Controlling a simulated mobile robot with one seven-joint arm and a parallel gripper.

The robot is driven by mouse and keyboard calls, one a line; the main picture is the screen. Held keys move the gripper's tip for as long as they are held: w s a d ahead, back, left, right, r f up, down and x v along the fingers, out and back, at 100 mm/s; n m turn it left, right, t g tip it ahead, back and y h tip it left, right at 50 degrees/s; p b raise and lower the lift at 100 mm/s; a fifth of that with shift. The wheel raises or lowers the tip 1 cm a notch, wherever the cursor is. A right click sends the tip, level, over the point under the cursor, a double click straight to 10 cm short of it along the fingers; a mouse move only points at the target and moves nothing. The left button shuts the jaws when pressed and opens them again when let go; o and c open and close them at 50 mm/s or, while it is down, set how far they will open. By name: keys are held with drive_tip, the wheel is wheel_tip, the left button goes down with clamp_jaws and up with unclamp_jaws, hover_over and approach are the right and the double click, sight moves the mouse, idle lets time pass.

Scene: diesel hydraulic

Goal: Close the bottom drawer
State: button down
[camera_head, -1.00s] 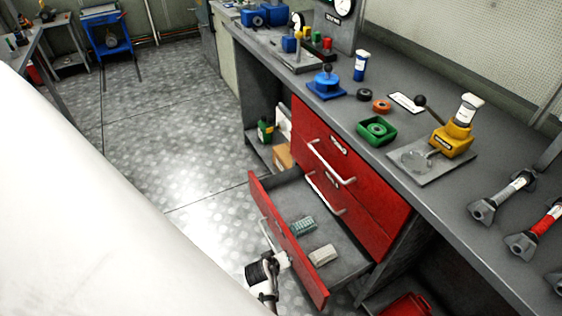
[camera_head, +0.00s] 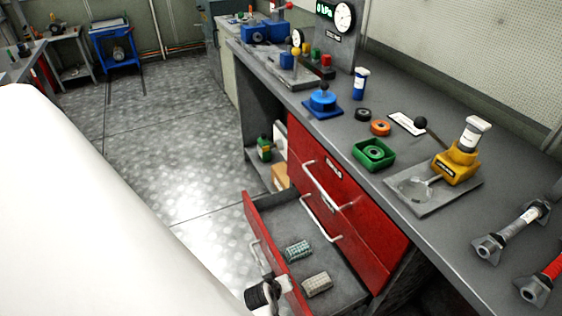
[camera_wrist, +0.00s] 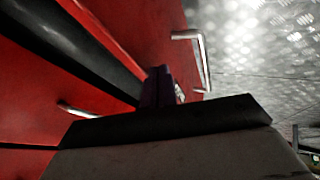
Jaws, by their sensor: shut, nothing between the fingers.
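The bottom drawer (camera_head: 262,232) of the red cabinet stands pulled out, its grey inside visible. A teal-green block (camera_head: 298,250) and a pale block (camera_head: 317,284) lie in it. The drawer's bar handle (camera_head: 254,256) is on its outer face. My gripper (camera_head: 284,283) is at the drawer's front panel, near the lower end of the picture; contact cannot be told. In the wrist view, the dark fingers of my gripper (camera_wrist: 160,87) are together and empty, beside a red panel (camera_wrist: 150,25) with a metal handle (camera_wrist: 203,62).
The upper red drawers (camera_head: 330,170) are shut, with protruding bar handles (camera_head: 328,185). The grey workbench (camera_head: 400,150) above holds a green tray (camera_head: 373,154), a yellow device (camera_head: 457,160) and several other items. The metal floor (camera_head: 170,150) left of the drawer is clear.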

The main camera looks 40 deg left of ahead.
drive_tip(key=w+d, duration=0.3)
drive_tip(key=w, duration=0.5)
drive_tip(key=w+d, duration=0.4)
drive_tip(key=w, duration=0.4)
drive_tip(key=shift+w+p, duration=0.4)
drive_tip(key=shift+p, duration=0.05)
drive_tip(key=shift+s, duration=0.1)
